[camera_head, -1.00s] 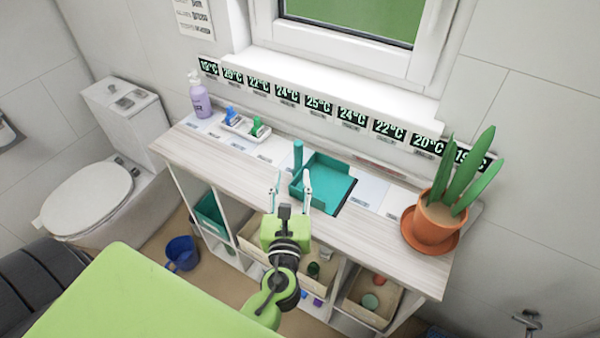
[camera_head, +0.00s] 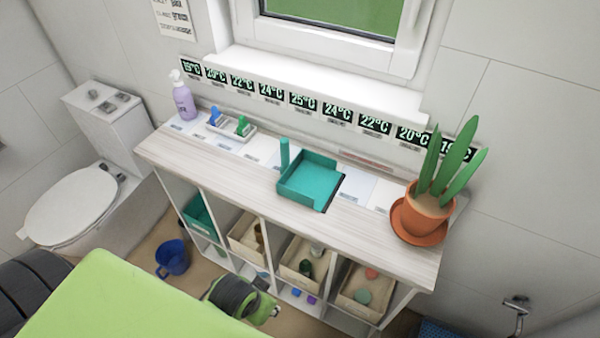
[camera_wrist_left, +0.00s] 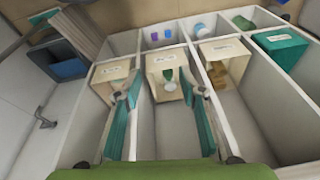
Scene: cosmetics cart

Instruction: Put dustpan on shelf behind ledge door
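The teal dustpan (camera_head: 312,180) lies on the wooden top of the low shelf unit (camera_head: 232,176), with its upright handle at its left corner. No gripper touches it. One of my arms shows low in front of the unit in the head view, its fingers not visible there. In the left wrist view my left gripper (camera_wrist_left: 158,85) has its two fingers spread and empty, pointing toward the shelf compartments. I cannot make out a ledge door; the compartments I see have open fronts. My right gripper is not in view.
Cream bins (camera_head: 298,262) and a teal bin (camera_head: 200,217) fill compartments. A potted plant (camera_head: 422,212) stands at the top's right end; a tray (camera_head: 232,131) and a purple bottle (camera_head: 183,103) are at the left. A blue bucket (camera_head: 172,258) is on the floor.

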